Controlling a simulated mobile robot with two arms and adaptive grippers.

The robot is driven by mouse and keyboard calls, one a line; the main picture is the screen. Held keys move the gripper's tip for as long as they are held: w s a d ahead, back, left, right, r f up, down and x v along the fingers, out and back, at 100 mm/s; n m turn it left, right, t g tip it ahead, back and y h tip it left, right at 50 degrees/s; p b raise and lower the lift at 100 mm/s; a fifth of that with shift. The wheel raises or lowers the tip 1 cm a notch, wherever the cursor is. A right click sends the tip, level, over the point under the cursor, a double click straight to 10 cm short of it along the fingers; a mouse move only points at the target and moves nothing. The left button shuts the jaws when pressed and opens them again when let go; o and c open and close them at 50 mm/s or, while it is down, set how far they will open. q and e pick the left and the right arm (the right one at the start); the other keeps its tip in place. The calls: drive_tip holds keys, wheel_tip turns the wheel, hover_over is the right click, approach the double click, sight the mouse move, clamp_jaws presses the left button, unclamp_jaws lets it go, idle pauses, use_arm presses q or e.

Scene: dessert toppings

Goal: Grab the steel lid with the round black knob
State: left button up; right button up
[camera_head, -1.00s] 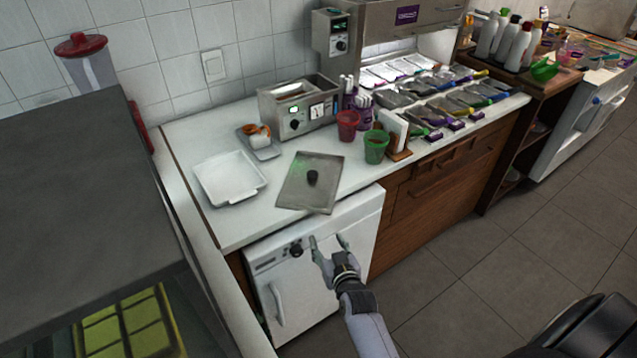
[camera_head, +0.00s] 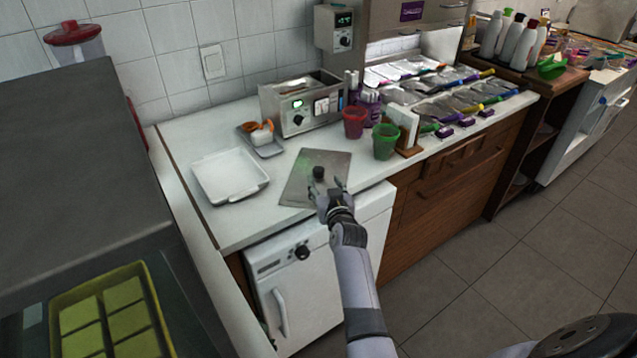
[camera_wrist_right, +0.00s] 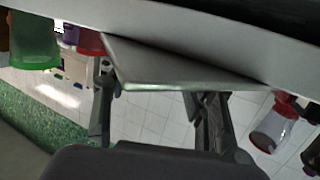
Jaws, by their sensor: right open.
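The steel lid (camera_head: 300,183) is a flat grey rectangular sheet lying on the white counter, with a round black knob (camera_head: 319,173) near its middle. My right gripper (camera_head: 330,187) is open over the lid's front part, with its fingers pointing toward the knob and just short of it in the picture. I cannot tell whether they touch the lid. In the right wrist view the lid (camera_wrist_right: 175,68) shows as a thin slab at the open fingers (camera_wrist_right: 158,95); the knob is not visible there. My left gripper is not in view.
A white tray (camera_head: 207,191) stands left of the lid. A green cup (camera_head: 385,144) and a red cup (camera_head: 354,123) stand to its right, and a steel appliance (camera_head: 277,114) behind. The counter's front edge runs close to the lid.

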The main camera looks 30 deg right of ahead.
sight(320, 173)
drive_tip(key=b+x, duration=0.4)
drive_tip(key=shift+w+a, duration=0.1)
drive_tip(key=shift+w, duration=0.55)
drive_tip(key=shift+r, duration=0.2)
drive_tip(key=shift+c, duration=0.3)
clamp_jaws()
drive_tip(key=shift+r, duration=0.1)
